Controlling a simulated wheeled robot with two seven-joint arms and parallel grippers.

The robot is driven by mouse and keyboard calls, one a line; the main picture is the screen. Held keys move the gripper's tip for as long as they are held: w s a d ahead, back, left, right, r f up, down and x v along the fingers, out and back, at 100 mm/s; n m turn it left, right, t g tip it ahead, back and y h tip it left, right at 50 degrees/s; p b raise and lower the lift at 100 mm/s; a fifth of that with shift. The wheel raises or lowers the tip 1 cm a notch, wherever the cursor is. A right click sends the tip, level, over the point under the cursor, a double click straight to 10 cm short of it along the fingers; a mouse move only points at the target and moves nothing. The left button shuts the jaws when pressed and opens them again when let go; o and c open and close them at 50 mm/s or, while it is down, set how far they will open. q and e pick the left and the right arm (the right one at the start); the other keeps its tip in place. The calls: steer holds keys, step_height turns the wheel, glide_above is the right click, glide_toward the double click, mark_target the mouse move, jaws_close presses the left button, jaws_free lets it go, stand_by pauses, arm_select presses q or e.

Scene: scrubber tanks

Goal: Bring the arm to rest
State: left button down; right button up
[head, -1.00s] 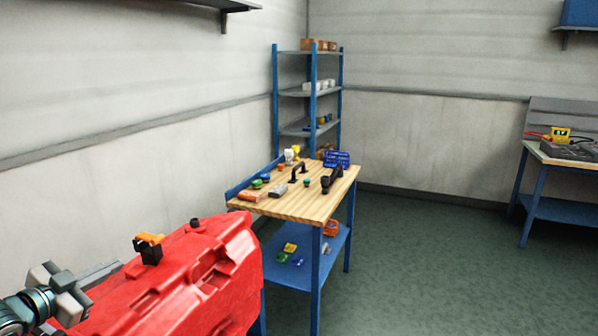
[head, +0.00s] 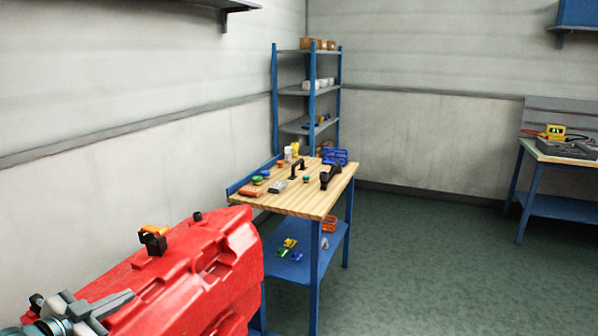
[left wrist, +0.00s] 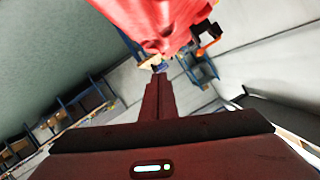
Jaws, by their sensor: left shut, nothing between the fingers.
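My left gripper (head: 108,304) is at the lower left of the head view, beside the near end of a large red tank (head: 205,275). It is shut and holds nothing. In the left wrist view its closed fingers (left wrist: 158,85) point up the picture, and the red tank (left wrist: 150,18) shows beyond them at the top. I cannot tell whether the fingertips touch the tank. An orange and black latch (head: 153,239) stands on top of the tank. My right gripper is in neither view.
A wooden-topped workbench (head: 300,204) with several small parts stands beyond the tank. A blue and grey shelf rack (head: 308,90) is in the corner. Another bench (head: 560,152) with a yellow meter (head: 555,132) is at the far right. The green floor (head: 440,260) is clear.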

arm_select(q)
steer(key=s+d+f+n+g+y, duration=0.1)
steer(key=s+d+f+g, duration=0.15)
steer(key=s+f, duration=0.35)
steer(key=s+d+f+n+g, duration=0.1)
steer(key=s+d+f, duration=0.3)
steer(key=f, duration=0.4)
steer(key=s+d+f+n+g+y, duration=0.1)
steer(key=s+d+f, duration=0.3)
steer(key=s+f, duration=0.25)
steer(key=s+d+f+n+g+y, duration=0.1)
steer(key=s+d+f+n+g, duration=0.2)
steer(key=s, duration=0.8)
steer(key=s+d+f+n+g+y, duration=0.1)
steer(key=s+d+f+g, duration=0.3)
steer(key=s, duration=0.7)
steer(key=s+f+x, duration=0.1)
steer(key=s+x, duration=0.2)
steer(key=x, duration=1.1)
steer(key=s+x, duration=0.3)
steer(key=x, duration=1.1)
steer(key=s+a+f+m, duration=0.1)
steer(key=s+a+f, duration=0.2)
steer(key=s+f, duration=1.4)
steer(key=shift+f+g, duration=0.45)
steer(key=shift+f, duration=0.05)
